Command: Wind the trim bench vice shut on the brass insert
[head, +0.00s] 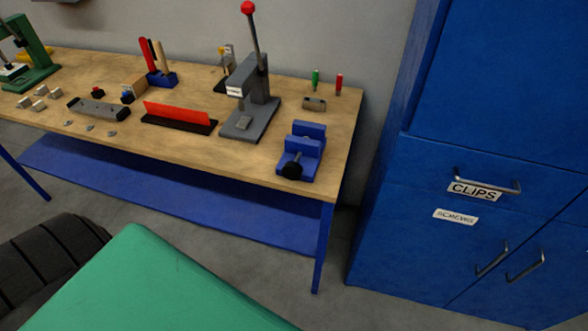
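The blue bench vice (307,131) stands near the right front corner of the wooden workbench (200,153) in the head view. It has a back jaw and a front jaw with a narrow gap between them, and a black knob (291,171) with a grey screw faces the front edge. I cannot make out a brass insert; the gap is too small in the picture to tell what is in it. Neither of my grippers is in view.
A grey arbor press (262,105) with a red-knobbed lever stands left of the vice. A small grey-brown block (314,104) lies behind it. Blue cabinets (400,230) stand to the right. A green surface (150,285) and black ribbed thing (50,250) fill the lower left.

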